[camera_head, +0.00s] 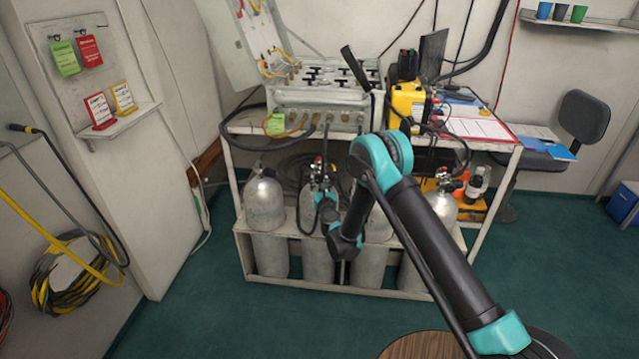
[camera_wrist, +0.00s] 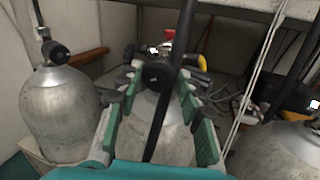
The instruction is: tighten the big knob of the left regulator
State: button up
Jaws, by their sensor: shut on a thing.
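The left regulator (camera_head: 318,172) sits on top of the second silver cylinder from the left, on the lower shelf of the cart. Its big round black knob (camera_wrist: 158,74) faces me in the wrist view, with a red part behind it. My gripper (camera_wrist: 155,80) has its green-and-grey fingers on both sides of this knob and is shut on it. In the head view my gripper (camera_head: 326,207) reaches in front of that cylinder, and the knob is hard to make out. A dark hose-like strip crosses the knob in the wrist view.
A bare cylinder (camera_head: 264,203) stands at the left; it also shows in the wrist view (camera_wrist: 60,110). Another regulator (camera_head: 446,180) sits on the right cylinder. The grey panel (camera_head: 318,112) and yellow device (camera_head: 408,102) are on the cart top. Hoses hang around the cylinders.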

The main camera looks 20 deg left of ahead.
jog(key=shift+w+d+m, duration=0.1)
jog(key=shift+d+m, duration=0.1)
jog(key=shift+m, duration=0.5)
jog(key=shift+w+d+m, duration=0.1)
jog(key=shift+d+m, duration=0.05)
jog(key=shift+m, duration=0.95)
dwell(0.5)
jog(key=o, duration=1.1)
jog(key=shift+d, duration=0.1)
jog(key=shift+o, duration=0.2)
jog(key=shift+a, duration=0.2)
jog(key=shift+s+r, duration=0.1)
jog(key=shift+r, duration=0.15)
notch_tip(320, 180, up, 10)
jog(key=shift+f, duration=0.25)
